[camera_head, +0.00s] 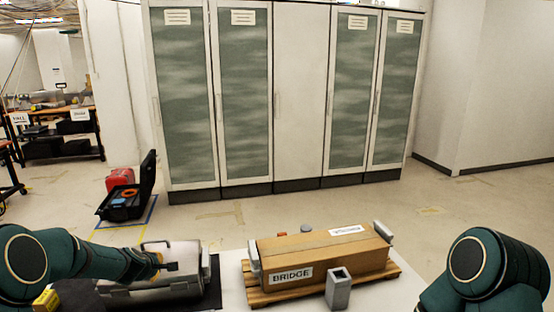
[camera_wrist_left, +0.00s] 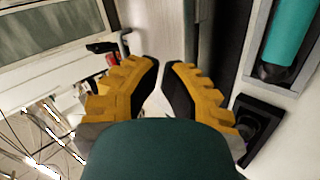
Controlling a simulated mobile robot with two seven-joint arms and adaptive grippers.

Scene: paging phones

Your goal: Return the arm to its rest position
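My left arm comes in from the left in the head view. Its gripper (camera_head: 168,266) is in front of a grey case (camera_head: 184,289) with a handle, and overlaps it in the picture; I cannot tell whether they touch.
A cardboard box (camera_head: 320,257) labelled BRIDGE lies on a wooden pallet (camera_head: 271,297) on the white table. A grey square holder (camera_head: 339,290) stands before it. Tall cabinets (camera_head: 298,90) line the back wall. An open black toolbox (camera_head: 124,205) is on the floor.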

